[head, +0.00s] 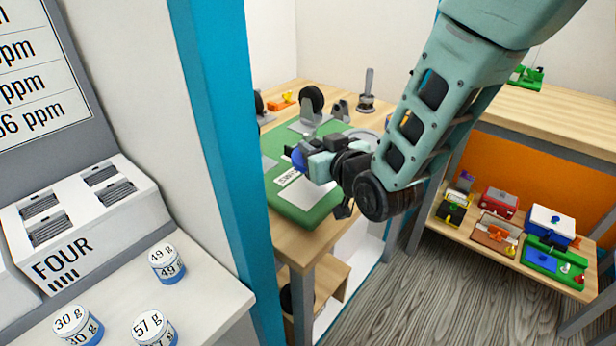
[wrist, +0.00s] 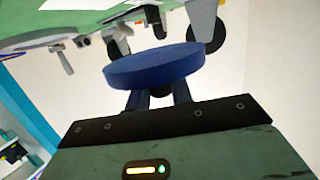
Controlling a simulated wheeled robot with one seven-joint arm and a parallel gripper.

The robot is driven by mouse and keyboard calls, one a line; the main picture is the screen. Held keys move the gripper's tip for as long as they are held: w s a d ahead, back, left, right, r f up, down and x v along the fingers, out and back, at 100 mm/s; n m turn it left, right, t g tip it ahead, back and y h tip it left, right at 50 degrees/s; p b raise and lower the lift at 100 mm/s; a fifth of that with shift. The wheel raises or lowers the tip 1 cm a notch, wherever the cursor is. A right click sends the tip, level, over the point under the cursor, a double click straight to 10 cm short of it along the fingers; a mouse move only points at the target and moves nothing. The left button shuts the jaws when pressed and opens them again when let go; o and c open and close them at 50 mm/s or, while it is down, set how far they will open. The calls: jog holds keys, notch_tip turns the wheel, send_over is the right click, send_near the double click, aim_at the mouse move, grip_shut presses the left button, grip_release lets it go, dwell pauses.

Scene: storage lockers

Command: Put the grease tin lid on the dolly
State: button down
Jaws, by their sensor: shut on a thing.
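My gripper (head: 304,163) is shut on a blue round lid (wrist: 155,65), taken to be the grease tin lid. In the wrist view the lid shows edge-on between the fingers. In the head view only a small blue part of it (head: 299,158) shows, above the green board (head: 298,212) on the wooden table. Whether it touches anything there I cannot tell, but it appears raised. A grey plate with a black wheel (head: 312,102) stands at the board's far end. Which thing is the dolly I cannot tell for sure.
A blue post (head: 222,150) stands left of the table. Blue-and-white tins (head: 167,263) sit on the left counter. A shelf (head: 470,238) at right holds several coloured boxes. A metal stand (head: 367,98) and an orange item (head: 281,102) are at the table's back.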

jog(key=shift+f, duration=2.95)
jog(key=shift+f, duration=0.15)
jog(key=c, duration=1.2)
grip_release()
jog(key=shift+c, duration=0.2)
